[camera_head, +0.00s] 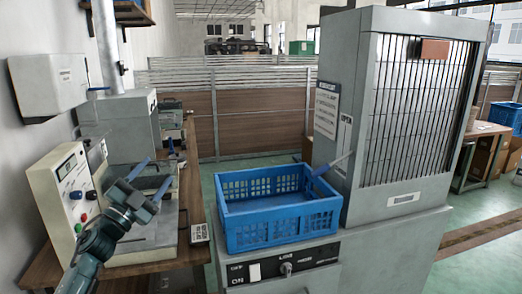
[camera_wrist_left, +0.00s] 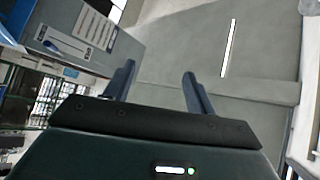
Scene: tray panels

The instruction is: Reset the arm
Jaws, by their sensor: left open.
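My left arm comes in from the lower left of the head view. Its gripper (camera_head: 151,178) is open, with its two blue fingers apart and nothing between them. It is raised in front of the cream control box and over the left workbench area, well to the left of the blue crate. In the left wrist view the open fingers (camera_wrist_left: 158,75) show with an empty gap. My right gripper does not show in either view.
An empty-looking blue crate (camera_head: 282,231) sits on the grey machine's front ledge, beside its tall slatted cabinet (camera_head: 418,110). The cream control box (camera_head: 62,190) with knobs stands on the left bench. Green floor (camera_head: 262,161) is clear between bench and partition.

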